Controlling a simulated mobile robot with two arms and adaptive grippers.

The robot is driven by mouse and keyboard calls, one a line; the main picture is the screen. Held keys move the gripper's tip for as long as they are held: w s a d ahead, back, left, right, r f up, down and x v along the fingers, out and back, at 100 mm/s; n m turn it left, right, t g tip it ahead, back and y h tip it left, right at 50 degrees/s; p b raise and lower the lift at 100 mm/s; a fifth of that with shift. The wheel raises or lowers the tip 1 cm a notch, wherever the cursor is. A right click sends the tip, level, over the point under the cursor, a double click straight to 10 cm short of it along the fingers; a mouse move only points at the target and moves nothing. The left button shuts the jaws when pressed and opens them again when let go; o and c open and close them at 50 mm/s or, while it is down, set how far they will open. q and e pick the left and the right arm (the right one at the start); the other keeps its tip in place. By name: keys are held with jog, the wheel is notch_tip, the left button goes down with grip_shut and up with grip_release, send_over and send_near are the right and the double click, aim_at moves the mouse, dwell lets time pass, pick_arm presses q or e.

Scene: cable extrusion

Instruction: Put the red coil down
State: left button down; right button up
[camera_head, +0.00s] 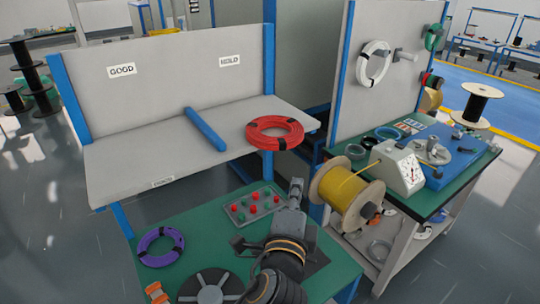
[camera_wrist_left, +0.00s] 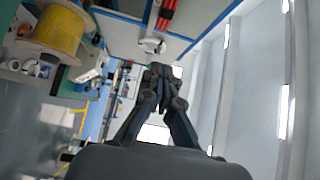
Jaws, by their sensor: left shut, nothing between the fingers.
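The red coil (camera_head: 262,143), bound with black bands, lies on the grey shelf (camera_head: 140,165), right of the blue divider (camera_head: 205,130), on the side of the HOLD label (camera_head: 229,60). It sits close to the shelf's front edge. Part of it shows at the top of the left wrist view (camera_wrist_left: 168,14). My left gripper (camera_head: 297,187) is below and in front of the coil, apart from it. In the left wrist view its fingers (camera_wrist_left: 164,82) are closed together with nothing between them. My right gripper is out of view.
The green bench below holds a purple coil (camera_head: 146,239) and a button box (camera_head: 252,204). A yellow-wound spool (camera_head: 347,190) stands right of my left gripper, by a second bench with a dial gauge (camera_head: 398,167). A white coil (camera_head: 362,66) hangs on the right panel. The shelf's GOOD side is empty.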

aim_at(277, 140)
pick_arm(q)
jog(key=w+p, duration=0.2)
jog(key=w, duration=0.4)
jog(key=w+p, duration=0.2)
jog(key=w, duration=0.4)
jog(key=shift+w+d+r, duration=0.1)
jog(key=shift+w+d, duration=0.1)
jog(key=shift+w+a, duration=0.3)
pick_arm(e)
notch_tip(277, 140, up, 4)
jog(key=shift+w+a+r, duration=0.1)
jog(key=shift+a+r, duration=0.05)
pick_arm(q)
jog(key=w+a, duration=0.1)
jog(key=w, duration=0.1)
jog(key=w+a, duration=0.3)
jog(key=shift+w, duration=0.3)
jog(key=shift+s, duration=0.1)
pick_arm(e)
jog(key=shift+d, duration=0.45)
